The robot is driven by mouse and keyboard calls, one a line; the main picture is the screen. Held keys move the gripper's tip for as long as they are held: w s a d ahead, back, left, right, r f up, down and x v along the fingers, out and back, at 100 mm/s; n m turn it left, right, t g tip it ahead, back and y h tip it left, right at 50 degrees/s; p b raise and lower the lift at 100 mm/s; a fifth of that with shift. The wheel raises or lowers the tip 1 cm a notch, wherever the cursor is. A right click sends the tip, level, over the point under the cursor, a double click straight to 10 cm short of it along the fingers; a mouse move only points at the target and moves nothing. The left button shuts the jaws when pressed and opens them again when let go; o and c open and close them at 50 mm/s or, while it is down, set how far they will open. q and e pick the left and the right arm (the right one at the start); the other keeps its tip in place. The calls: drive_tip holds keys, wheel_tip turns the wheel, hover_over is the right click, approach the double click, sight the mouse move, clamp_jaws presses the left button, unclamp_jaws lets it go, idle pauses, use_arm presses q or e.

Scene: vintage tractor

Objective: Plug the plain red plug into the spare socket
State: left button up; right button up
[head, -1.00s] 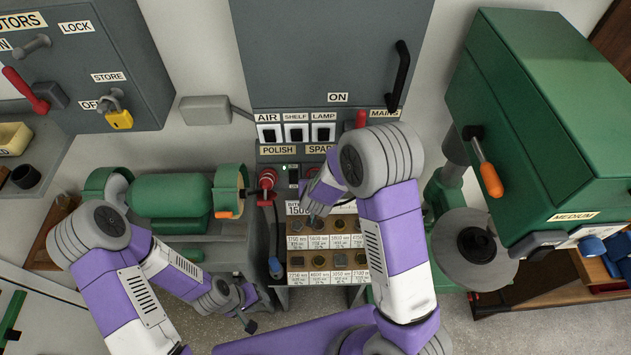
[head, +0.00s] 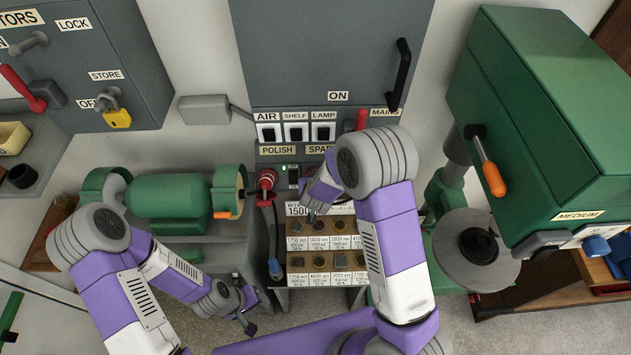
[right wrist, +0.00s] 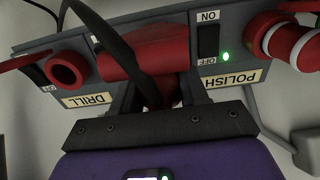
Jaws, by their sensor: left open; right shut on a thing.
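My right gripper (right wrist: 152,100) is shut on a red plug (right wrist: 150,52), seen close up in the right wrist view in front of the grey socket panel. A dark cable-like strip crosses the plug. I cannot tell whether the plug is seated in a socket, as its front is hidden. In the head view the SPARE label (head: 320,149) shows, but my right arm covers the area below it. A red plug with a white band (head: 267,178) sits under POLISH; it also shows in the wrist view (right wrist: 286,42). My left gripper (head: 246,312) is open and empty, low at left.
An open red socket (right wrist: 65,70) is by the DRILL label (right wrist: 87,101). A blue-ended cable (head: 275,268) hangs beside the rack of small labelled blocks (head: 320,262). The green bench grinder (head: 170,196) stands left and the green drill press (head: 545,110) right.

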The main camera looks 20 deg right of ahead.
drive_tip(key=shift+b+x, duration=0.35)
drive_tip(key=shift+x, duration=0.5)
drive_tip(key=o, duration=1.2)
drive_tip(key=shift+o, duration=0.2)
drive_tip(key=v, duration=0.7)
drive_tip(key=shift+s+r, duration=0.2)
drive_tip(key=shift+a, duration=0.1)
